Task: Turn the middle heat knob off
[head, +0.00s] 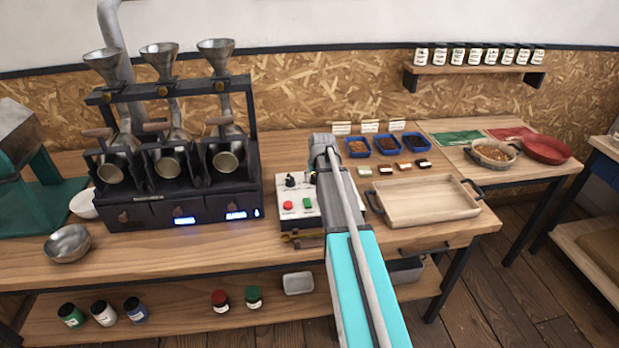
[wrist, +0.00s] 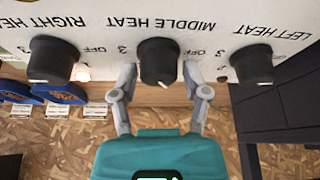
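The middle heat knob (wrist: 158,62) is black and round, on a white panel (wrist: 90,12) with lettering upside down in the wrist view. Its white mark points down and slightly right in that view; "3" is printed to its left and "OFF" to its right. My gripper (wrist: 159,76) is open, with one finger on each side of this knob and a small gap visible beside it. Whether either finger touches it I cannot tell. In the head view the white control box (head: 299,215) stands right of the black roaster; my arm hides the gripper and part of the box.
The right heat knob (wrist: 50,60) and left heat knob (wrist: 252,64) flank the fingers closely.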

